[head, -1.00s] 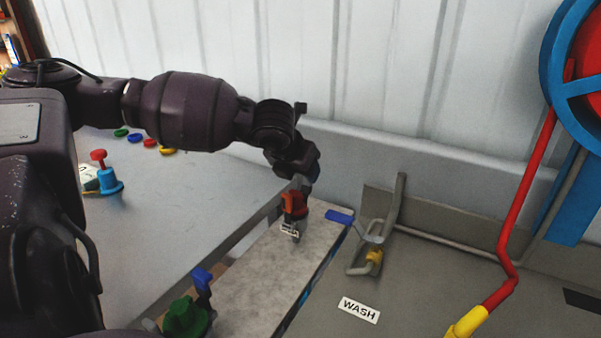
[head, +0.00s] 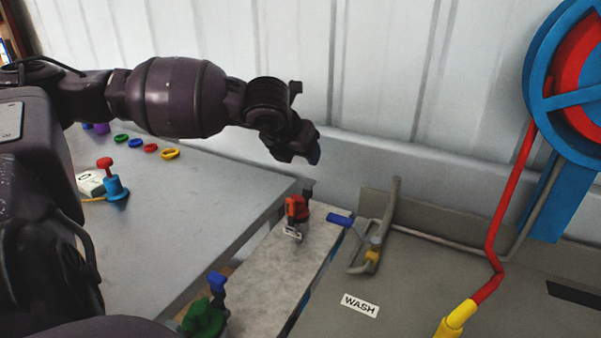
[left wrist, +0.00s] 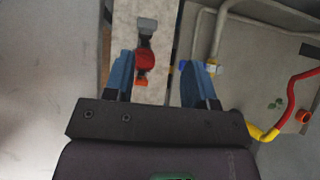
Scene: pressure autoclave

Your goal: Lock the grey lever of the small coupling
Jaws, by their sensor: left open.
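The small coupling (head: 296,209) has a red body with an orange part and stands on the pale bench strip. Its dark grey lever (head: 308,189) points up at the back of the body. In the left wrist view, the red body (left wrist: 146,60) lies between my fingers in the picture, with the grey lever (left wrist: 147,25) beyond it. I cannot tell whether the lever is locked. My left gripper (head: 303,157) is above and apart from the coupling. Its blue fingers (left wrist: 158,78) are open and empty. My right gripper is not in view.
A green coupling with a blue lever (head: 217,283) stands at the strip's near end. A blue-handled grey clamp (head: 340,219) is close on the right. The WASH label (head: 360,306) and a red pipe (head: 500,225) lie further right. A wall stands behind.

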